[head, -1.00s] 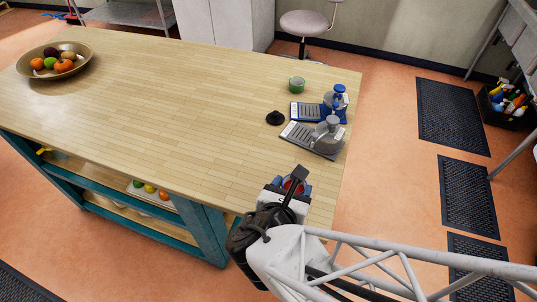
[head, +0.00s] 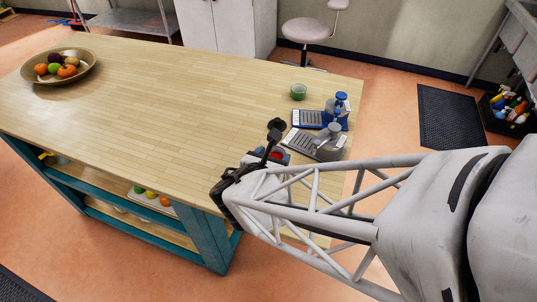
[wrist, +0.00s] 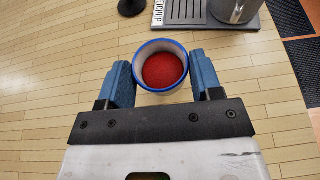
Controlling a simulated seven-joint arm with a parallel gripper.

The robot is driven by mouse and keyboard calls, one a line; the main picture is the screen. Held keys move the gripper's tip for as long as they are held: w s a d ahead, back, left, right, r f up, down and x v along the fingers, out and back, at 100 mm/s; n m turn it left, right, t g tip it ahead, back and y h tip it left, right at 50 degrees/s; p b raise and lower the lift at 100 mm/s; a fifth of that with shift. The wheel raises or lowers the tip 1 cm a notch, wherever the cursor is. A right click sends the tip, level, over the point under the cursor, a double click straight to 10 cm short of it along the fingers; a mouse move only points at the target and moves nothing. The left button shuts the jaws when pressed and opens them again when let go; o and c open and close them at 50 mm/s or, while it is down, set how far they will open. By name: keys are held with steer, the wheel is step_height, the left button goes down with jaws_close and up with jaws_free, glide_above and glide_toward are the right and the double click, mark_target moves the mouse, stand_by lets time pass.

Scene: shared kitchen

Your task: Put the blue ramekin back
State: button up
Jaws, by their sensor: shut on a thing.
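The blue ramekin (wrist: 140,65) has a blue rim, a pale inside and red content. In the wrist view it sits upright between the two blue fingers of my gripper (wrist: 163,80), which is shut on it. In the head view the gripper (head: 277,155) is over the right end of the wooden counter, left of a grey tray; the ramekin's red content (head: 274,153) only partly shows behind my wrist. The grey tray (wrist: 184,14) carries a KETCHUP label and a grey pump pot (head: 330,138). Beyond it stands a blue tray (head: 306,118) with a blue-topped pump pot (head: 336,108).
A green ramekin (head: 298,91) stands on the counter (head: 190,110) behind the blue tray. A small black object (wrist: 131,6) is left of the grey tray. A fruit bowl (head: 88,74) is at the far left. The counter's middle is clear.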

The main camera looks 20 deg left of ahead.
steer(key=shift+w+a+f, duration=0.2)
steer(key=shift+w+a, duration=1)
steer(key=shift+w, duration=0.2)
steer(key=shift+f, duration=1.75)
steer(key=shift+f, duration=0.1)
steer(key=o, duration=1)
